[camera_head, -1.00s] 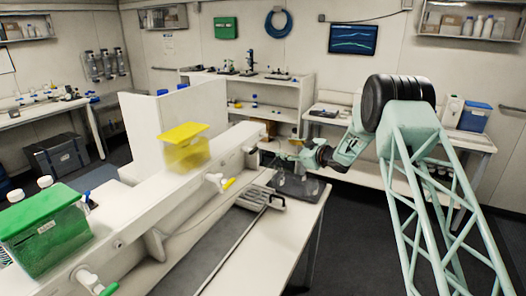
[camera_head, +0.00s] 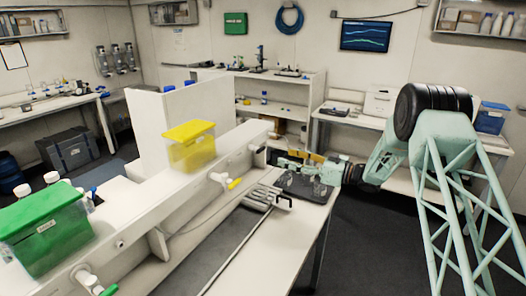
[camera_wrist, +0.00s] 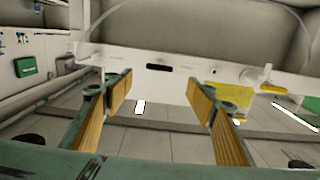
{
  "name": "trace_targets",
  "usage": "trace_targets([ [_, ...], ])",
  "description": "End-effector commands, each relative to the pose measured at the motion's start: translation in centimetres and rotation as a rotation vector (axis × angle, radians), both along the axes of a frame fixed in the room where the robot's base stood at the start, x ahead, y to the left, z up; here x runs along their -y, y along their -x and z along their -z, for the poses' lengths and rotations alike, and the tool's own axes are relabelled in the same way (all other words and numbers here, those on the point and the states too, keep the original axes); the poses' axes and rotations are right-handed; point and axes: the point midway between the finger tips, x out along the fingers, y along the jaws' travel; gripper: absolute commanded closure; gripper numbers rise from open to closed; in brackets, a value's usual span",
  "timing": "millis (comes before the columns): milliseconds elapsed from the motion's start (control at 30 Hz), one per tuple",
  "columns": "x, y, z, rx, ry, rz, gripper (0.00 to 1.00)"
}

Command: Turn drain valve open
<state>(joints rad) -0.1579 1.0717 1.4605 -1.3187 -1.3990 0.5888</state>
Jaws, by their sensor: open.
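A white drain valve with a yellow handle (camera_head: 228,182) sticks out from the front of the long white beam, below the yellow-lidded tank (camera_head: 192,147). A second valve with a green handle (camera_head: 108,290) is lower left, near the green-lidded tank (camera_head: 45,228). A yellow-handled valve (camera_wrist: 270,89) shows at the right in the wrist view. My gripper (camera_head: 277,159) is at the beam's far end, to the right of the yellow-handled valve and apart from it. In the wrist view my gripper (camera_wrist: 163,92) is open, with nothing between its fingers.
The white beam (camera_head: 140,208) runs along the bench (camera_head: 262,240). A dark tray (camera_head: 310,188) and a metal rack with a long rod (camera_head: 262,195) lie on the bench below my gripper. A white panel (camera_head: 175,110) stands behind the beam.

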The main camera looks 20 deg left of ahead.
Motion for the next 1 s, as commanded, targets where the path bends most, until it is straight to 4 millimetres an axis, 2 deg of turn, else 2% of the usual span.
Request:
trace_targets([
  [267,-0.2,-0.1,0.0,0.001,0.0,0.001,0.49],
  [467,-1.1,-0.2,-0.1,0.002,0.0,0.0,0.49],
  [667,-3.0,-0.5,0.0,0.001,0.001,0.001,0.49],
  [1000,-7.4,-1.1,0.0,0.002,0.001,0.0,0.49],
])
